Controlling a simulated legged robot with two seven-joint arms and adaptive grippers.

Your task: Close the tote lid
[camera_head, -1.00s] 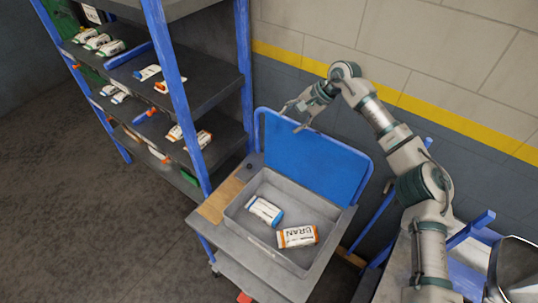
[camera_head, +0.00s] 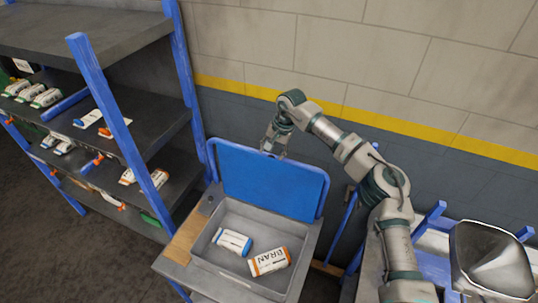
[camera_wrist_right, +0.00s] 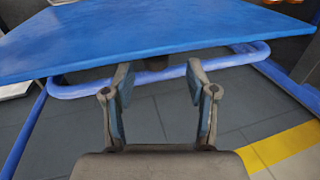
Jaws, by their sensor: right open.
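The tote (camera_head: 216,231) is a grey open box on a cart. Its blue lid (camera_head: 268,181) stands raised at the tote's back edge, leaning toward the wall. Two small sacks lie inside: a white and blue one (camera_head: 233,242) and a white and orange one marked BRAN (camera_head: 269,262). My right gripper (camera_head: 273,151) is at the top edge of the lid, on its wall side. In the right wrist view the open, empty fingers (camera_wrist_right: 160,88) point at the blue lid (camera_wrist_right: 160,35), close to its edge; contact cannot be told. My left gripper is not in view.
A blue-posted shelf rack (camera_head: 110,105) with several small sacks stands at the left. The wall (camera_head: 330,50) is close behind the lid. Blue cart rails (camera_wrist_right: 240,58) run below the lid. A metal hopper-like thing (camera_head: 492,257) stands at the right.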

